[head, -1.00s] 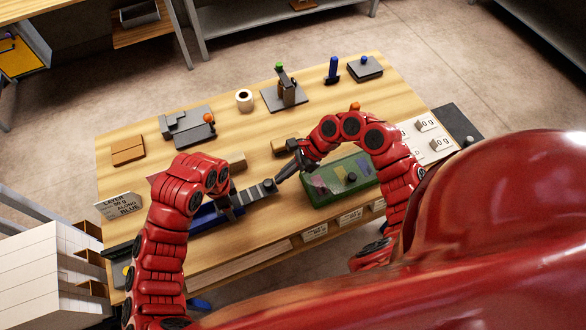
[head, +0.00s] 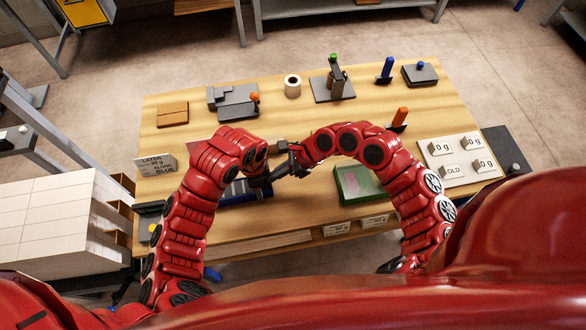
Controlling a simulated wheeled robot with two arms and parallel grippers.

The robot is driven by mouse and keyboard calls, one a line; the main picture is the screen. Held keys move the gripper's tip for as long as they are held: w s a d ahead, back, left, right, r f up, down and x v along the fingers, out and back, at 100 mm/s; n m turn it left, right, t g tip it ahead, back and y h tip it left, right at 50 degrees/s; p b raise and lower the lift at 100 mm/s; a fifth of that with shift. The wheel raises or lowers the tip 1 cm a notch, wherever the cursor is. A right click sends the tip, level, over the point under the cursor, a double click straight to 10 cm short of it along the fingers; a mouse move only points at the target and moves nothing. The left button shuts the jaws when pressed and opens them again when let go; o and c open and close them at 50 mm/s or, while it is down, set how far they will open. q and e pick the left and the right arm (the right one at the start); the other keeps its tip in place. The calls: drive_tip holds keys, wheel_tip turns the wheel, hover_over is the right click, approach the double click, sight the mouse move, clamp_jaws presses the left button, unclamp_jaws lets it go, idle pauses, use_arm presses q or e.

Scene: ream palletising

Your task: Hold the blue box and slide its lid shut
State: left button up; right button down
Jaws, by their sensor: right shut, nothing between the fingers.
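The blue box (head: 240,197) lies low on the front left part of the table, mostly hidden behind my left arm and gripper. Its lid cannot be made out clearly. My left gripper (head: 259,182) is at the right end of the box, with its fingers largely hidden, so its grip cannot be told. My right gripper (head: 291,169) is shut and empty, close beside the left gripper, above and right of the box. Whether it touches the box or lid cannot be seen.
A green tray (head: 343,198) stands right of the grippers, partly behind my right arm. White weight-marked cards (head: 442,148) lie at right. A stapler-like press (head: 336,84), a tape roll (head: 292,86) and brown blocks (head: 172,114) stand along the back.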

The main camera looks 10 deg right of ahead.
use_arm(q)
drive_tip(key=shift+d, duration=0.15)
use_arm(e)
drive_tip(key=shift+a, duration=0.2)
drive_tip(key=shift+d, duration=0.1)
drive_tip(key=d+f+v, duration=0.1)
drive_tip(key=d+v, duration=0.1)
drive_tip(key=v, duration=1.1)
drive_tip(key=shift+f, duration=0.3)
drive_tip(key=shift+s, duration=0.15)
use_arm(q)
drive_tip(key=o, duration=1.5)
